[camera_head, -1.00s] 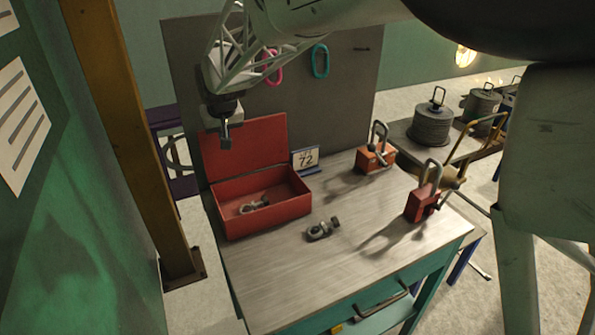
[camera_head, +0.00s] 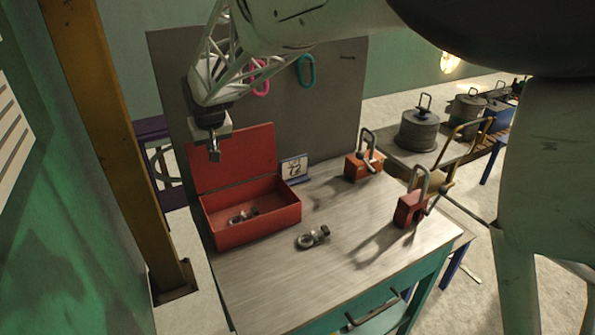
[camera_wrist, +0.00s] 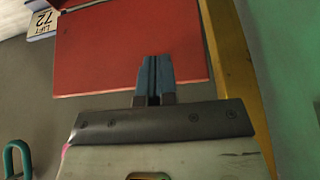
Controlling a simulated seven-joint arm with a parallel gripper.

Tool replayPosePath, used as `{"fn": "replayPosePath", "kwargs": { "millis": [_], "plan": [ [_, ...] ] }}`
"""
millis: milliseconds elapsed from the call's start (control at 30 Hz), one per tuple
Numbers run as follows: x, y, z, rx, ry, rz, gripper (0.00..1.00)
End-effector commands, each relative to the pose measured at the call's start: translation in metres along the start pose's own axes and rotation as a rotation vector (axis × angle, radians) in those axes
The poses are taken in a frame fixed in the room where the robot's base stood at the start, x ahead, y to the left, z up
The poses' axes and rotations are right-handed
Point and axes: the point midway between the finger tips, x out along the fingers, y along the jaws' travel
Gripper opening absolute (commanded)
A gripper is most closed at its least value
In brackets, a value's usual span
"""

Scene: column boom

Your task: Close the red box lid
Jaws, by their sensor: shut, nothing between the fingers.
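The red box (camera_head: 255,219) sits on the workbench with its red lid (camera_head: 234,158) standing open at the back, leaning slightly away. A metal shackle (camera_head: 243,216) lies inside the box. My gripper (camera_head: 214,152) is shut and empty, in front of or above the upper left part of the lid in the head view. In the wrist view my gripper (camera_wrist: 154,66) shows over the red lid (camera_wrist: 105,50). I cannot tell whether the fingertips touch the lid.
A sign reading 72 (camera_head: 294,168) stands beside the lid. An orange padlock-like block (camera_head: 362,166) and a red one (camera_head: 409,209) stand to the right. A yellow post (camera_head: 105,130) rises at left.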

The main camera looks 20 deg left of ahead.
Motion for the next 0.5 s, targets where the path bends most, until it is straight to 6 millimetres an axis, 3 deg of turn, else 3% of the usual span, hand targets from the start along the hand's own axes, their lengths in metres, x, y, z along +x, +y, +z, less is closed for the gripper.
{"fn": "replayPosePath", "kwargs": {
  "millis": [500],
  "plan": [
    [-0.032, 0.0, -0.014, 0.0, 0.002, 0.0, 0.0]
  ]
}}
